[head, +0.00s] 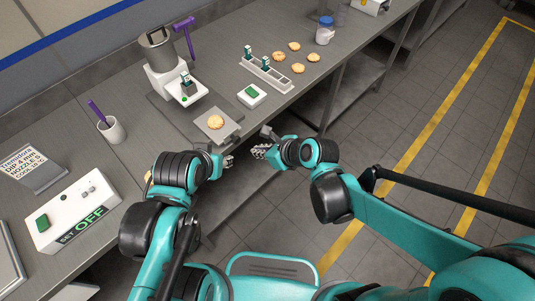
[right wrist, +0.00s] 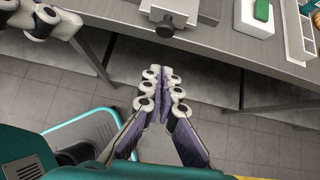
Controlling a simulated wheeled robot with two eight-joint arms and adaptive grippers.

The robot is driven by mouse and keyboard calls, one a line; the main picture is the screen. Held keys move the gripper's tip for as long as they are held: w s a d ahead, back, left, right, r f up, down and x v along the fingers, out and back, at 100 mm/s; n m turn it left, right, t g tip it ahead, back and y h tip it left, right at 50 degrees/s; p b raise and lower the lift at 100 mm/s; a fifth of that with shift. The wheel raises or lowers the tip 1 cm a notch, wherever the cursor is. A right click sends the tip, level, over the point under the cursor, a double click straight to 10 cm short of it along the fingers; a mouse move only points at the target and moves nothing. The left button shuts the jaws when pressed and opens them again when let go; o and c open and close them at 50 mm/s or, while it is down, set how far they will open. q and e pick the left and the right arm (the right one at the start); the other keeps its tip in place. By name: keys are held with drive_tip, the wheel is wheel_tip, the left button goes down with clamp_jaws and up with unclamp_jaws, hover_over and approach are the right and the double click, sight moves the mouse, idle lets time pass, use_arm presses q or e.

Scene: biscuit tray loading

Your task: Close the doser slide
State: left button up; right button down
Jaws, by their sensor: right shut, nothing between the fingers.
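The doser appears to be the white machine with a steel cup (head: 160,72) at the back of the bench. In front of it a flat grey plate (head: 203,131) carries a biscuit (head: 216,122). The plate shows at the top of the right wrist view (right wrist: 150,7), with a dark block and round knob (right wrist: 167,27) at the bench edge. I cannot tell how far any slide is out. My right gripper (head: 259,152) is shut and empty, in front of the bench edge and apart from the knob. My left gripper (head: 229,161) is near the edge; its fingers are unclear.
A white box with a green top (head: 252,95) and a long tray (head: 268,74) stand right of the plate, with several biscuits beyond. A control box marked OFF (head: 72,214) and a cup with a purple tool (head: 111,130) are at left. The floor before the bench is clear.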

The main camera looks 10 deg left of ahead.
drive_tip(key=w+a+f+b, duration=0.1)
drive_tip(key=w+a+f, duration=0.1)
drive_tip(key=a, duration=0.3)
drive_tip(key=shift+w+b, duration=0.35)
drive_tip(key=shift+w, duration=0.4)
